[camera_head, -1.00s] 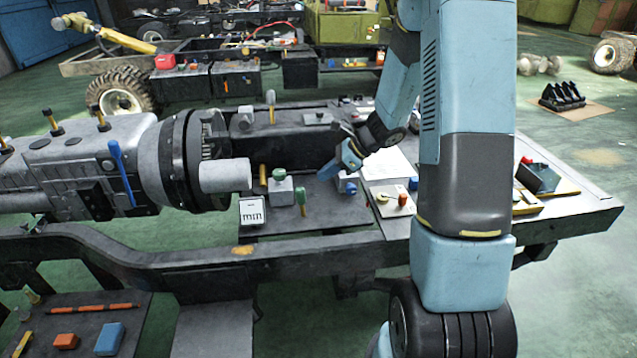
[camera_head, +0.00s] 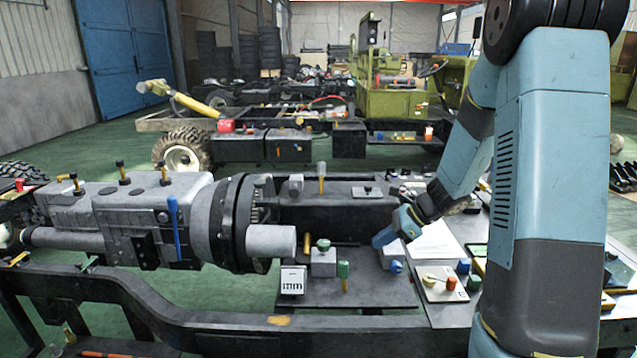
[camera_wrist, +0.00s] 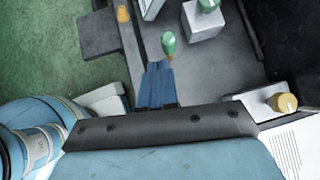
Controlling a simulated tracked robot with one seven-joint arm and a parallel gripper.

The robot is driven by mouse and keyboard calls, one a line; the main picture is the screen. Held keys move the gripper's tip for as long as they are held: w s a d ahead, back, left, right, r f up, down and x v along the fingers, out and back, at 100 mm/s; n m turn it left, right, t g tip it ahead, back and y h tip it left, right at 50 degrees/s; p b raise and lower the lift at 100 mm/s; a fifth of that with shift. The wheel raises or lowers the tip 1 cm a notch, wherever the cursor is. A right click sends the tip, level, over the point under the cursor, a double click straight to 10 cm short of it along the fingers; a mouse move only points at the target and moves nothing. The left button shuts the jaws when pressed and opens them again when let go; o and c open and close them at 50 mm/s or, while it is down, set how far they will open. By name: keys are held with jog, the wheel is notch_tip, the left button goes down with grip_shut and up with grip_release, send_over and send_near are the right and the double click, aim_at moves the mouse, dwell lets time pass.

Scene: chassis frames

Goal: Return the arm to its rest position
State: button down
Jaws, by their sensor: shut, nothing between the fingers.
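My gripper (camera_head: 383,238) is at the end of my blue arm, in the middle right of the head view, above the dark work plate (camera_head: 360,293). It points down and to the left. In the wrist view its blue fingers (camera_wrist: 158,75) are together with nothing between them. A green-handled tool (camera_wrist: 169,44) appears just beyond the fingertips there; it also stands on the plate in the head view (camera_head: 344,270). I cannot tell the exact gap to it from the wrist view.
A grey block with a green knob (camera_head: 323,262) and a white card marked "mm" (camera_head: 292,281) stand left of my gripper. A large grey gearbox (camera_head: 130,220) fills the left. A white sheet (camera_head: 435,243) lies to the right. A green vehicle (camera_head: 390,90) stands behind.

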jog(key=s+r+n+t+h, duration=0.1)
jog(key=s+r+n+h, duration=0.3)
jog(key=s+r+n, duration=0.6)
jog(key=s+d+r+n+t+h, duration=0.1)
jog(key=s+r+n+h, duration=0.3)
jog(key=s+r+n, duration=0.6)
jog(key=s+r+t, duration=0.1)
jog(key=s+r, duration=0.1)
jog(key=s, duration=0.4)
jog(key=shift+s, duration=0.15)
